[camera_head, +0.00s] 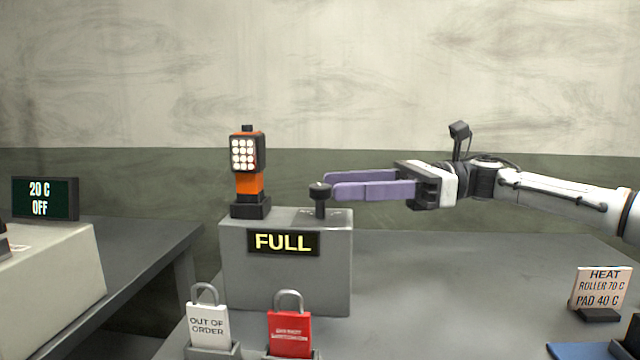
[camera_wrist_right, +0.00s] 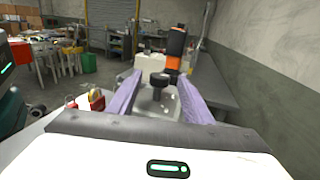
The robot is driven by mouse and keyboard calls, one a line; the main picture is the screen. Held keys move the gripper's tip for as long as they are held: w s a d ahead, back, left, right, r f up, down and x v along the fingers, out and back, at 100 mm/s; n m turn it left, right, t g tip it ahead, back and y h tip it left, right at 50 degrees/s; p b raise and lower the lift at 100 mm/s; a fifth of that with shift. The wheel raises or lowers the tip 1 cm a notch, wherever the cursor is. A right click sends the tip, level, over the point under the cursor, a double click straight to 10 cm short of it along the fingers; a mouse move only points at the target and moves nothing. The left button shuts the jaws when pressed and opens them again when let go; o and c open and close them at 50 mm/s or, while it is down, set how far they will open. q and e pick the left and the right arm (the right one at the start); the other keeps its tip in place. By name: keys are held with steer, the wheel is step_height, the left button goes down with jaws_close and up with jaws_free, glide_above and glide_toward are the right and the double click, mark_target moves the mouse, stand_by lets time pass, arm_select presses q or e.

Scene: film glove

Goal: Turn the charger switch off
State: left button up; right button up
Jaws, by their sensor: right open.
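The charger (camera_head: 285,275) is a grey box with a black sign reading FULL in yellow. A black round knob on a short stem, the switch (camera_head: 320,191), stands on its top right. An orange and black lamp (camera_head: 250,184) with lit white cells stands upright on its top left. My right gripper (camera_head: 334,188) comes in from the right with its purple fingers open, tips right beside the knob. In the right wrist view the knob (camera_wrist_right: 159,79) shows between the open fingers, near their tips; contact cannot be told. My left gripper is not in view.
A white OUT OF ORDER padlock tag (camera_head: 209,322) and a red padlock tag (camera_head: 289,328) stand in front of the charger. A HEAT sign (camera_head: 600,290) stands at right. A 20 C OFF display (camera_head: 45,199) is at left. The table (camera_head: 440,275) between is clear.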

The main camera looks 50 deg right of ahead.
mark_target(320, 186)
arm_select(q)
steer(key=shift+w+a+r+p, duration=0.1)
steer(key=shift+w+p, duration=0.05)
steer(key=shift+p, duration=0.3)
arm_select(e)
steer(key=shift+x, duration=2.3)
steer(key=shift+c, duration=0.4)
steer(key=c, duration=1)
